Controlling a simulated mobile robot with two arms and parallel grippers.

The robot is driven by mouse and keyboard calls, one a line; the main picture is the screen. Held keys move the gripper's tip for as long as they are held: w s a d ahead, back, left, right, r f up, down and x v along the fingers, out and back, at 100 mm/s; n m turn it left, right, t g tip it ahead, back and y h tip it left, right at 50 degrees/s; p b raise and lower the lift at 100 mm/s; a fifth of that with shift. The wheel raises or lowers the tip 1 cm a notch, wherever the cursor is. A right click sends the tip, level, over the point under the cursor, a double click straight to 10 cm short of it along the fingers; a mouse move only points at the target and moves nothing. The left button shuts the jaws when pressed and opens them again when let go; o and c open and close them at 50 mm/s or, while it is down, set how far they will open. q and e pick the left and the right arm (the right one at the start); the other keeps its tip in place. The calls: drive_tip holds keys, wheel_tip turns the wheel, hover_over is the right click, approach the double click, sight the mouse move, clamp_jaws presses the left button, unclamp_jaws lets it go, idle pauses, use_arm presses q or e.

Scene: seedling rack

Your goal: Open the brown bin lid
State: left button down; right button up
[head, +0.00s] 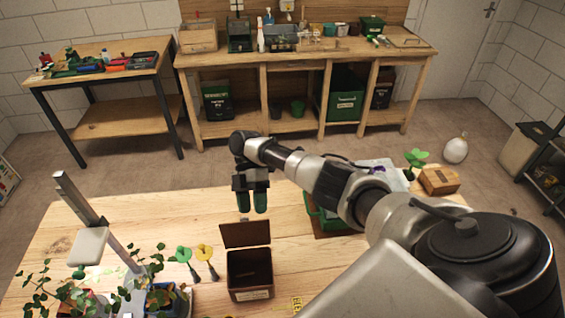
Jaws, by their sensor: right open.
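The brown bin (250,294) stands on the near wooden table, with a pale label on its front. Its brown lid (245,235) is raised at the back edge, standing up, and the dark inside of the bin shows. My right gripper (252,208) points down just behind and above the lid, with its two dark green fingertips a little apart. It holds nothing that I can see. Whether the fingertips touch the lid's back I cannot tell. My left gripper is not in view.
Left of the bin are a green and a yellow plant marker (204,254), leafy potted plants (163,297) and a grey post with a pale head (88,246). A green crate (322,216) is partly hidden behind my right arm. A small wooden box (440,180) stands at the right.

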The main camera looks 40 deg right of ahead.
drive_tip(key=s+d+r, duration=0.5)
drive_tip(key=s, duration=0.2)
drive_tip(key=shift+s+r, duration=0.2)
drive_tip(key=shift+s, duration=0.1)
idle(0.4)
